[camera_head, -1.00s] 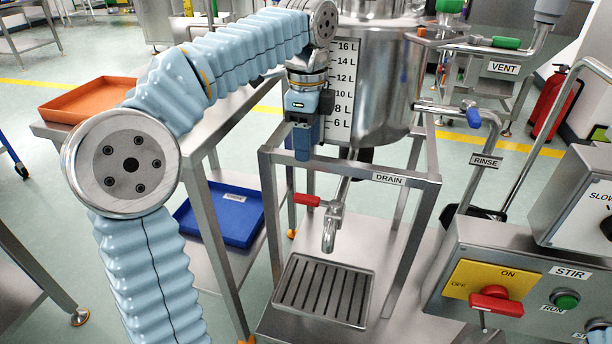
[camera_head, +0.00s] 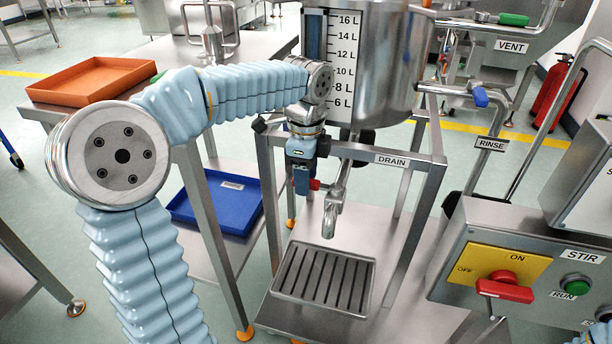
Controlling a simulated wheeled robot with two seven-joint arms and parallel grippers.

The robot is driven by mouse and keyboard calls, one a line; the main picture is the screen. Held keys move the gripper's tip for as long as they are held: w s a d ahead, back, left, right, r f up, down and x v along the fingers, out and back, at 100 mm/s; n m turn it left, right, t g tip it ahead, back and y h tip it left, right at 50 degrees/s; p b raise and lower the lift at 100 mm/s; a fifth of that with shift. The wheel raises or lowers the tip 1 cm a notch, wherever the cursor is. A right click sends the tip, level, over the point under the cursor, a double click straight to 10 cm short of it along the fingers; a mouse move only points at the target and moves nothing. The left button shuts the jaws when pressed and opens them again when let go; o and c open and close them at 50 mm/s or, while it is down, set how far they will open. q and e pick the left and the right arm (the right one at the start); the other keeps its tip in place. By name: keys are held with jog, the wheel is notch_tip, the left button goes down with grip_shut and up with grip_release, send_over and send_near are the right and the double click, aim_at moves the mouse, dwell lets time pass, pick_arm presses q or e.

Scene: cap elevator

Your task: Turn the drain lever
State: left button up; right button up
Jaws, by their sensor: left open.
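The drain lever is mostly hidden behind my left gripper; a bit of its red handle (camera_head: 315,184) shows at the gripper's right side. The steel drain spout (camera_head: 331,217) hangs below the tank, under the DRAIN label (camera_head: 391,160). My left gripper (camera_head: 302,186) points down at the lever, with its jaws open. I cannot tell whether the lever lies between its fingers or behind them. My right gripper is not in view; only a bit of light blue sleeve shows at the lower right corner.
A slotted drip tray (camera_head: 324,279) sits below the spout. The steel frame's upright (camera_head: 268,185) stands close left of my gripper. A control box (camera_head: 530,255) with a red switch is at right. A blue tray (camera_head: 240,210) is on the left lower shelf.

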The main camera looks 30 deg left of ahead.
pick_arm(q)
grip_shut()
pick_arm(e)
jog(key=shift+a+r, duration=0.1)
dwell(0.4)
